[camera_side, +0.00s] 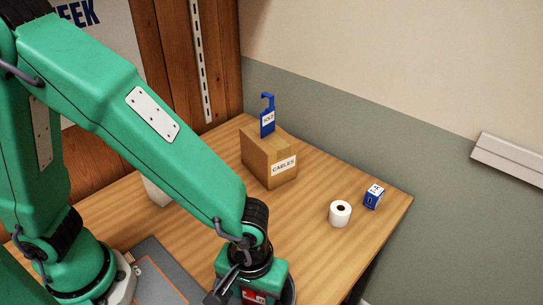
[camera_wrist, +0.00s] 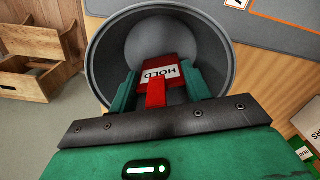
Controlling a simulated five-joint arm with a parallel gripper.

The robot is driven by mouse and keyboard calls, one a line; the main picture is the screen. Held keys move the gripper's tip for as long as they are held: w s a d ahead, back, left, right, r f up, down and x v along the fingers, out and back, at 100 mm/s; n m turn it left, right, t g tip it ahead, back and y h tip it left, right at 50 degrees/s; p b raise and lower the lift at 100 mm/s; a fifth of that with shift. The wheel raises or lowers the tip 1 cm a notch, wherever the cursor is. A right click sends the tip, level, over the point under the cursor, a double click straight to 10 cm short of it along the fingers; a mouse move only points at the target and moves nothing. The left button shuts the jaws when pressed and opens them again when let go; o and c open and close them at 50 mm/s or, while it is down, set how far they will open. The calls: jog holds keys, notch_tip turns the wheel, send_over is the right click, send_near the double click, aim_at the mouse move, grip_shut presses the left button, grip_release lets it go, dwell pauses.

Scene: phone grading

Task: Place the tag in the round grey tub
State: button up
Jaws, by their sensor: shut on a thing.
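A red tag (camera_wrist: 157,92) with a white HOLD label is in the wrist view, between the two green fingers of my gripper (camera_wrist: 160,82). My gripper is shut on it. The round grey tub (camera_wrist: 103,58) is behind the tag and fingers in that view, its opening surrounding them; the exact height of the tag over its floor cannot be told. In the side view, a bit of the red tag (camera_side: 254,296) shows at my gripper, and only a sliver of the tub (camera_side: 289,291) shows at the bottom edge. My arm hides the rest.
A blue tag (camera_side: 268,117) stands on a CABLES box (camera_side: 270,160) at the back. A grey mat (camera_side: 160,275) lies beside the arm. A wooden crate (camera_wrist: 32,77) sits at left in the wrist view.

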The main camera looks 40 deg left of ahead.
jog(key=o, duration=0.9)
jog(key=shift+o, duration=0.2)
jog(key=shift+r, duration=0.15)
notch_tip(320, 180, up, 12)
jog(key=shift+f, duration=0.1)
dwell(0.4)
jog(key=a+r+m+t, duration=0.2)
jog(key=a+r, duration=0.2)
jog(key=a, duration=0.9)
jog(key=w+a+r+m+t, duration=0.1)
jog(key=a+r+m+t, duration=0.1)
jog(key=a, duration=1.1)
jog(key=shift+a+r+m+t, duration=0.3)
jog(key=shift+r+t, duration=0.5)
jog(key=shift+r, duration=0.05)
jog(key=shift+w, duration=0.1)
